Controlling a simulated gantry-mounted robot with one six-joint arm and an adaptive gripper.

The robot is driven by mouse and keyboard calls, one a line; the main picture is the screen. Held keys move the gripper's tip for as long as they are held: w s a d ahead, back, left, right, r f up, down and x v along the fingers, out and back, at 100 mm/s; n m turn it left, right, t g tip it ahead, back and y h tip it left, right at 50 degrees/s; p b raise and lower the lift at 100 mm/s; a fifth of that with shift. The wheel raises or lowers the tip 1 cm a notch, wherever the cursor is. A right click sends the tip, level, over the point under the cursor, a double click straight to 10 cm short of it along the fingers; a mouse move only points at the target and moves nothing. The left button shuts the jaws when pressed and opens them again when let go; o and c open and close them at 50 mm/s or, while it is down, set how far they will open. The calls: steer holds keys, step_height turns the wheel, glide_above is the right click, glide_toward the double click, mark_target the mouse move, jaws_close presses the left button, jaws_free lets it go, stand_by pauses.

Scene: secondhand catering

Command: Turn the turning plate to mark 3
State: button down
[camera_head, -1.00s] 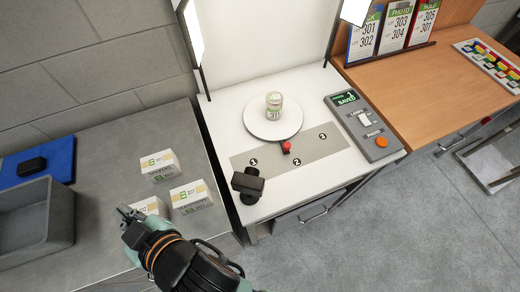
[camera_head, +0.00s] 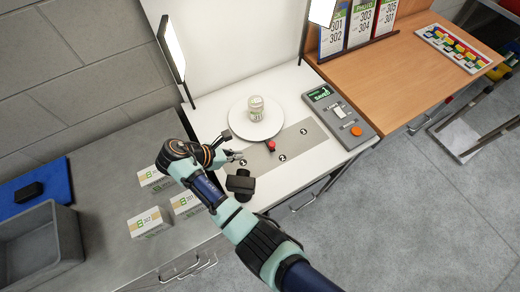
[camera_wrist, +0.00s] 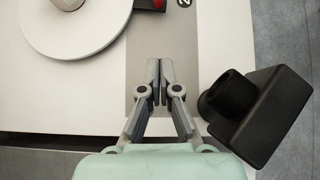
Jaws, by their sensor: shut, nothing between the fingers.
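The white round turning plate (camera_head: 238,127) lies on the white table, with a labelled jar (camera_head: 256,109) standing on it. Its red knob (camera_head: 271,145) is at the front edge, close to mark 2 (camera_head: 282,157). Mark 3 (camera_head: 304,132) is further right on the grey strip; mark 1 (camera_head: 243,162) is at the left, by my gripper. My gripper (camera_head: 239,155) is shut and empty, over the strip's left end. In the wrist view, the shut fingertips (camera_wrist: 159,65) are apart from the plate (camera_wrist: 90,52) and the red knob (camera_wrist: 158,4).
A black camera-like device (camera_head: 240,184) stands close beside my gripper, to its right in the wrist view (camera_wrist: 275,112). A control panel (camera_head: 340,112) is right of the strip. Several small boxes (camera_head: 148,222) and a grey bin (camera_head: 70,235) are on the left bench.

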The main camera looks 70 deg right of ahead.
mark_target(270, 150)
steer(key=b+x, duration=0.1)
steer(key=x, duration=0.8)
steer(key=shift+s+f+b, duration=0.1)
steer(key=shift+f+b, duration=0.1)
steer(key=shift+b, duration=0.2)
steer(key=s+d, duration=0.2)
steer(key=d, duration=0.1)
steer(key=shift+s+d+f, duration=0.15)
steer(key=shift+s+d, duration=0.15)
steer(key=shift+d, duration=0.05)
steer(key=shift+s+d+p, duration=0.1)
steer(key=shift+p, duration=0.2)
